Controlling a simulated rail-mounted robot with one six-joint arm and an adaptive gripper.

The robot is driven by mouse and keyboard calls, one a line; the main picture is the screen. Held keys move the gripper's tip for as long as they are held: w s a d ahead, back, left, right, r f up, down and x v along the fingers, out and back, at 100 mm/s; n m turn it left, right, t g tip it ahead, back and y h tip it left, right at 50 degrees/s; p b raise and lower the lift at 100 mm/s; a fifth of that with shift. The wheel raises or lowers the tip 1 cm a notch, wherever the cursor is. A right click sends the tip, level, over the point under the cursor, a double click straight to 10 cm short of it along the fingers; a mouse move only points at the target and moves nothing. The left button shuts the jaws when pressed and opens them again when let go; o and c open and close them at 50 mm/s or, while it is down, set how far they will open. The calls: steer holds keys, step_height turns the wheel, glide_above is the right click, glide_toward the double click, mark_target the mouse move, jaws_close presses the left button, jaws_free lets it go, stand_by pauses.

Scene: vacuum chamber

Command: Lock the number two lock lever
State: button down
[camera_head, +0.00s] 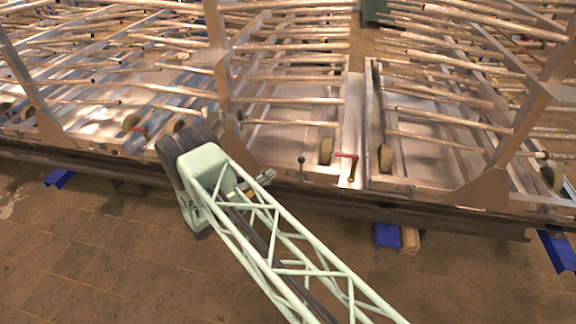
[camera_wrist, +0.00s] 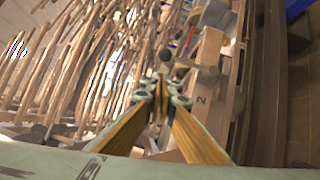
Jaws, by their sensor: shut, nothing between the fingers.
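The number 2 mark (camera_wrist: 201,100) is on the pale frame edge, right of my gripper in the wrist view. A dark ball-topped lever (camera_head: 302,163) stands upright on the frame's front edge. In the wrist view, a dark round knob (camera_wrist: 165,56), apparently this lever's, shows just past my fingertips. A red-handled lever (camera_head: 346,156) is farther right on the same edge; a bit of red also shows in the wrist view (camera_wrist: 191,36). I cannot tell which is the number two lock lever. My gripper (camera_head: 268,177) (camera_wrist: 161,80) is shut and empty, left of the ball-topped lever; contact is unclear.
Racks of long pale rods (camera_head: 290,55) fill the frames behind the levers. A slanted post (camera_head: 217,60) rises left of my gripper. A dark rail (camera_head: 330,203) runs along the front. Blue supports (camera_head: 388,236) sit below it. The brown floor (camera_head: 70,260) in front is mostly clear.

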mark_target(301, 170)
steer(key=shift+s+a+f+t+y, duration=0.15)
steer(key=shift+a+f+t, duration=0.1)
steer(key=shift+a+f, duration=0.25)
steer(key=shift+s+a+f+t+y, duration=0.15)
steer(key=shift+a+f+t, duration=0.1)
steer(key=shift+a+f, duration=0.2)
steer(key=shift+w, duration=0.15)
steer(key=s+d+x, duration=0.2)
steer(key=x, duration=1)
steer(key=shift+w+d+r, duration=0.25)
steer(key=shift+w+d, duration=0.05)
